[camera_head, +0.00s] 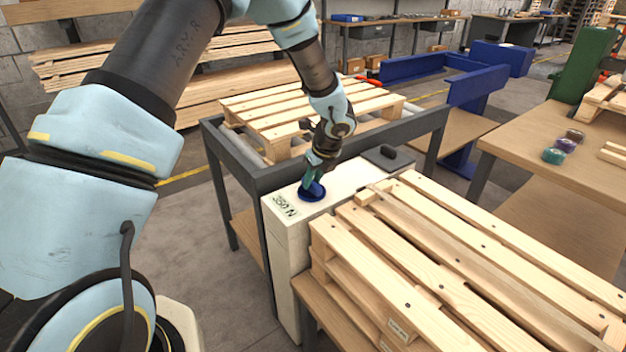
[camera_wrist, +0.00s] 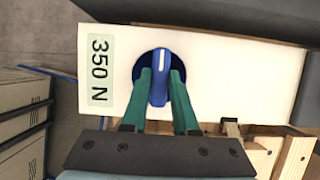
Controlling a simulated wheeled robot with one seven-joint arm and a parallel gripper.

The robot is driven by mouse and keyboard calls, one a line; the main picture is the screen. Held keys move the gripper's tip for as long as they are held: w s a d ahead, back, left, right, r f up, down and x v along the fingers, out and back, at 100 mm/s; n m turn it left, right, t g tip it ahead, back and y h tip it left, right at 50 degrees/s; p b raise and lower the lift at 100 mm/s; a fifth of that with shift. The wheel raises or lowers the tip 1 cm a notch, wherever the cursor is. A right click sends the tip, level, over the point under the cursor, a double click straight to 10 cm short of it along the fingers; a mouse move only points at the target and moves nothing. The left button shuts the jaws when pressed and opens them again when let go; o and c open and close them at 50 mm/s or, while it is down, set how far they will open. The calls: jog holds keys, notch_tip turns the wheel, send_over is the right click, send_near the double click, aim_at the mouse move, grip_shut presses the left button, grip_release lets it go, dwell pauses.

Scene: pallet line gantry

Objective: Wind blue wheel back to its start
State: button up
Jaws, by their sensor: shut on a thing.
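The blue wheel (camera_head: 303,194) lies on the pale top of a box-like stand (camera_head: 280,228), beside a label reading "350 N" (camera_head: 284,206). In the wrist view the blue wheel (camera_wrist: 158,76) shows a raised bar with a white mark at its far end. My gripper (camera_head: 311,183) reaches down onto it from above. In the wrist view, the green fingers of my gripper (camera_wrist: 159,95) stand on either side of the bar and are shut on it. The fingers hide parts of the wheel's disc.
Stacked wooden pallets (camera_head: 430,255) stand right beside the stand, close to my gripper. A dark metal frame (camera_head: 262,182) runs behind it, with another pallet (camera_head: 290,112) on it. A dark plate with a black handle (camera_head: 388,157) lies on the stand's far end.

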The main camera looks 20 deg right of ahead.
grip_shut()
jog(key=shift+n, duration=0.3)
